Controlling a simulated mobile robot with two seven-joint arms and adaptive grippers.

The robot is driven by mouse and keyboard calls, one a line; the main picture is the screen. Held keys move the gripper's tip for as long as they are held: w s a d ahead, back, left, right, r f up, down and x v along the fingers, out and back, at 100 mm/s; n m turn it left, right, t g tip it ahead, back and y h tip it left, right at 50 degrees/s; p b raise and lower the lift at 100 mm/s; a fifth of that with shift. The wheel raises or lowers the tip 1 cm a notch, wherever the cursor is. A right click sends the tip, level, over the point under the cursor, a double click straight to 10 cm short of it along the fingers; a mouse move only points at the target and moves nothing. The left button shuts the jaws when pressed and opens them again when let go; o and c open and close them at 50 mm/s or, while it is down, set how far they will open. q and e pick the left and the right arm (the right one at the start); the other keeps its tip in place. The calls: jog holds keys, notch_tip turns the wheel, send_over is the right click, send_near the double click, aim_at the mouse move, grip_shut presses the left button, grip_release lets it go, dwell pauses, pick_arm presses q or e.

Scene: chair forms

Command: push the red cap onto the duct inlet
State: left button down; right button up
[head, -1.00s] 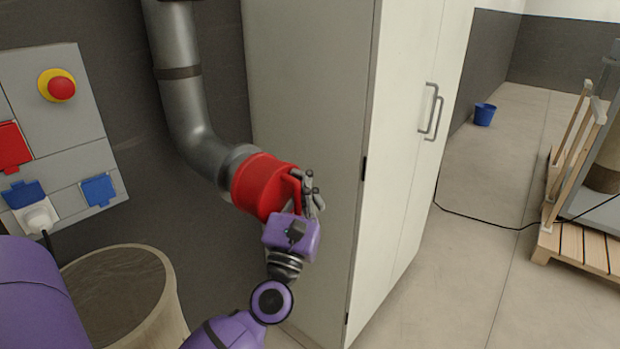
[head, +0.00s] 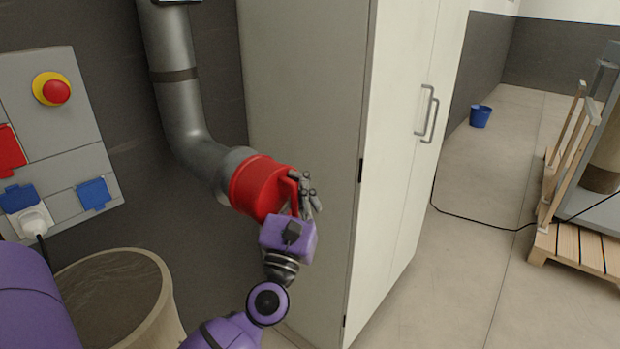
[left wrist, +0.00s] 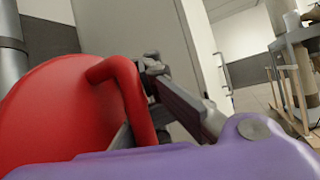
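The red cap (head: 258,187) sits at the open end of the grey duct, over or against the duct inlet (head: 229,170). The cap lines up with the duct, and I see no clear gap, but I cannot tell how deep it sits. Its red loop handle faces right, towards the cabinet. My left gripper (head: 306,193) is at this handle, with its fingers around it and seemingly closed on it. In the left wrist view the cap (left wrist: 50,115) fills the left side, and the handle runs by the grey fingers (left wrist: 165,90), partly hiding them. My right gripper is out of view.
A tall pale cabinet (head: 300,120) stands close to the right of the cap and gripper. A beige barrel (head: 160,295) is at the lower left. A wall panel (head: 60,130) carries a red button and sockets. Floor is open at right, before a pallet (head: 580,245).

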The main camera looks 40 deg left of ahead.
pick_arm(q)
jog(key=shift+a, duration=0.15)
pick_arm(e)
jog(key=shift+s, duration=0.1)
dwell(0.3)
pick_arm(q)
jog(key=shift+a, duration=0.45)
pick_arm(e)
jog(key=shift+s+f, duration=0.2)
pick_arm(q)
jog(key=shift+a, duration=0.25)
jog(key=shift+w+a, duration=0.1)
jog(key=shift+a, duration=0.35)
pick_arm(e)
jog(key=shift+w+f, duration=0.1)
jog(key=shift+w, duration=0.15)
pick_arm(q)
jog(key=shift+a+b, duration=0.15)
jog(key=shift+b, duration=0.15)
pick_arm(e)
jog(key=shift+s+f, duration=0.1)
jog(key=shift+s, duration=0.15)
pick_arm(q)
jog(key=shift+a, duration=0.3)
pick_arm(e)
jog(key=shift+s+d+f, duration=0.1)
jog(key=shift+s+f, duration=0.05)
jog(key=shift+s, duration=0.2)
